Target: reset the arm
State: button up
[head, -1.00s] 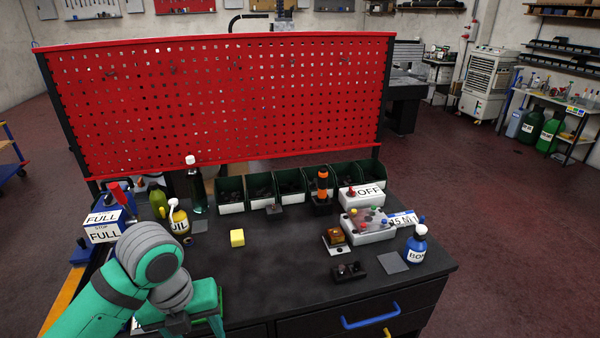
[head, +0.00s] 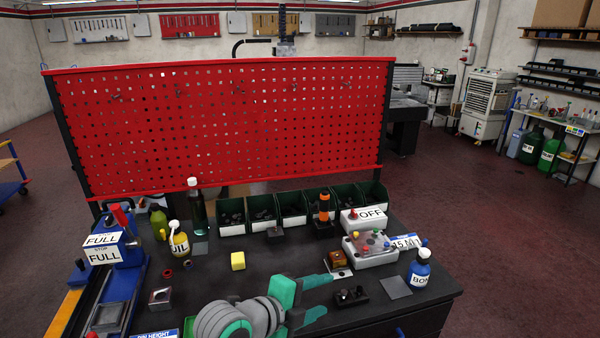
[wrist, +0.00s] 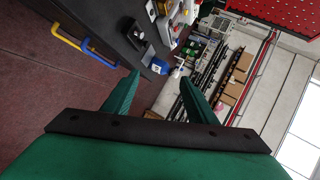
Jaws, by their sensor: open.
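My gripper (head: 328,296) is green, open and empty. In the head view it is low over the front of the dark workbench top (head: 210,280), with its fingers pointing right. In the wrist view my gripper (wrist: 160,80) has its two fingers spread apart with nothing between them. A black tray-like block (head: 351,296) lies just to the right of the fingertips in the head view. I cannot tell the exact height of the gripper over the bench.
A blue bottle (head: 419,272) stands at the right, beside a grey square plate (head: 396,287). A grey box with coloured buttons (head: 369,249) and green bins (head: 292,208) are further back. A red perforated panel (head: 230,130) rises behind.

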jog(key=d+f+n+t, duration=0.3)
jog(key=d+n+t, duration=0.3)
jog(key=n, duration=0.7)
jog(key=s+a+f+n+t+y, duration=0.1)
jog(key=s+a+f+n+y, duration=0.1)
jog(key=s+f+n+y, duration=0.35)
jog(key=s+a+f+n+t+y, duration=0.1)
jog(key=s+a+f+n+y, duration=0.1)
jog(key=s+f+n, duration=0.55)
jog(key=s+a+f+y, duration=0.1)
jog(key=s+a+f, duration=0.1)
jog(key=s, duration=1)
jog(key=s+a+f+m+g, duration=0.1)
jog(key=s+a, duration=0.3)
jog(key=s, duration=0.9)
jog(key=shift+s+a+f+y, duration=0.15)
jog(key=shift+f+y, duration=0.2)
jog(key=shift+f, duration=0.25)
